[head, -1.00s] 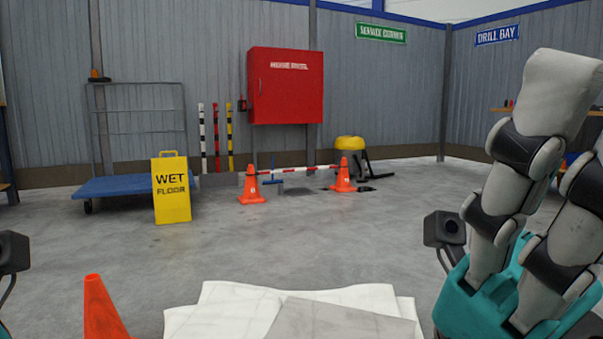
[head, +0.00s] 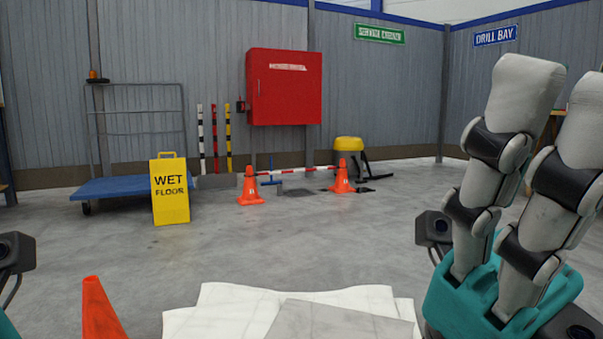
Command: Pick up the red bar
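The red bar (head: 215,138), with black bands, stands upright against the back wall. It is the middle one of three, between a white-and-black bar (head: 201,138) and a yellow-and-black bar (head: 228,138). My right gripper (head: 556,108) is large at the right edge, with its grey fingers up, spread apart and nothing between them. It is far from the bars. At the left edge only a dark camera part and a sliver of teal of my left gripper show; its fingers are outside the picture.
A blue trolley (head: 112,189) and a yellow wet-floor sign (head: 170,190) stand left of the bars. Two orange cones (head: 250,188) (head: 342,179) carry a red-and-white barrier bar (head: 296,169). A near cone (head: 99,312) is at lower left. The middle floor is clear.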

